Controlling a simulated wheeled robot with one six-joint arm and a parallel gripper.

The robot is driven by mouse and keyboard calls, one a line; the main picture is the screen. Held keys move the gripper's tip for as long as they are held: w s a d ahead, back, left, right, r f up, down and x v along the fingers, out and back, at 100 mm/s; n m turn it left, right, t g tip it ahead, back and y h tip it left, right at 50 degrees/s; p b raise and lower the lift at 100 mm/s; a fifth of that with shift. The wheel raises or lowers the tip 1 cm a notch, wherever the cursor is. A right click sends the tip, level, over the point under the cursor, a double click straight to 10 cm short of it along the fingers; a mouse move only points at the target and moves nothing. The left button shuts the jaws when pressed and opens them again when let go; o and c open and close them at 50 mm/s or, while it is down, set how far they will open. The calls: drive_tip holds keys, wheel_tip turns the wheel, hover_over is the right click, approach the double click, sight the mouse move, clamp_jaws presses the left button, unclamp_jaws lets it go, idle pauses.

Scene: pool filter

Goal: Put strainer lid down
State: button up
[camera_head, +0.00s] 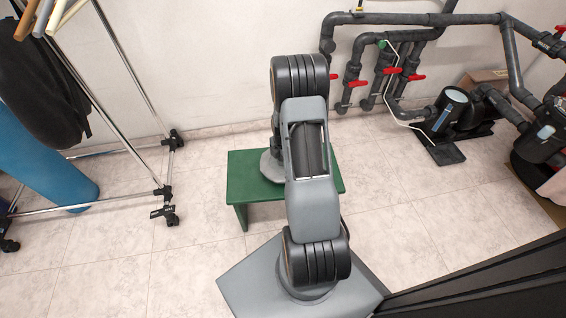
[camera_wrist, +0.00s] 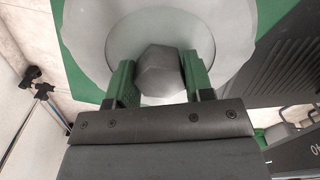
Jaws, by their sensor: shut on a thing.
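The strainer lid (camera_wrist: 232,35) is a pale grey round disc with a darker hexagonal knob (camera_wrist: 158,68) at its centre. My gripper (camera_wrist: 160,80) has its two green fingers on either side of the knob and is shut on it. In the head view, part of the lid (camera_head: 271,168) shows at the left of my arm, over the green table (camera_head: 247,189). My arm hides the rest of the lid and the gripper there. I cannot tell whether the lid touches the tabletop or is just above it.
A metal clothes rack (camera_head: 118,147) with a dark garment (camera_head: 42,85) and a blue roll (camera_head: 45,165) stands at the left. Grey pipes with red valve handles (camera_head: 391,70) and a pump (camera_head: 452,110) are at the back right. Tiled floor around the table is clear.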

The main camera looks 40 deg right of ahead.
drive_tip(key=shift+f, duration=0.9)
drive_tip(key=shift+f, duration=0.15)
drive_tip(key=o, duration=1.1)
drive_tip(key=shift+o, duration=0.2)
